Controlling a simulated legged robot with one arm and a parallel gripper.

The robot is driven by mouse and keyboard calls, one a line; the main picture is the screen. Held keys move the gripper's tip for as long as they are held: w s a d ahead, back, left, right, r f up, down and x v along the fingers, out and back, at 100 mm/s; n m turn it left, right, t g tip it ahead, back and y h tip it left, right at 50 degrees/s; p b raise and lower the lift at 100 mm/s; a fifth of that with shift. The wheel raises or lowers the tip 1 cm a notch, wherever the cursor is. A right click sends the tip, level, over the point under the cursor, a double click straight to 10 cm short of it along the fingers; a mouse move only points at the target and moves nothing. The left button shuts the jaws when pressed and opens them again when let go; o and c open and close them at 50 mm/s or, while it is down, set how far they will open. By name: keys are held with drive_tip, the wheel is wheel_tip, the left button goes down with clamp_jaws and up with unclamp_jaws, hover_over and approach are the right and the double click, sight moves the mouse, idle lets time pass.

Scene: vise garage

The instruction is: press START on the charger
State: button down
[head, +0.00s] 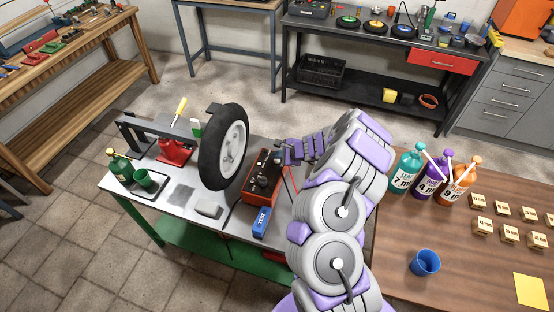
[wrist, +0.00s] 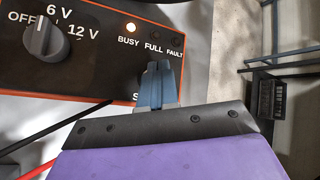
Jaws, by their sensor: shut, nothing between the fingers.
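The charger (head: 262,182) is a dark box with orange-red edges on the grey bench. In the wrist view its black panel (wrist: 90,68) fills the upper left. A grey knob (wrist: 45,38) sits among the labels OFF, 6 V and 12 V; I cannot tell its exact setting. My gripper (head: 285,152) is at the charger's right side. In the wrist view the shut fingers (wrist: 155,82) overlap the panel below FULL. They hide the START button and most of its label; contact cannot be told.
A wheel (head: 224,147) stands left of the charger, and a blue TEST box (head: 261,221) lies before it. Red and black cables (wrist: 60,140) run at the charger's lower left. On the right, a wooden table (head: 390,262) holds bottles, small boxes and a blue cup (head: 425,262).

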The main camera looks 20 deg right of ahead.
sight(279, 161)
drive_tip(key=shift+r, duration=0.3)
drive_tip(key=shift+r+p, duration=1.8)
drive_tip(key=shift+r, duration=0.8)
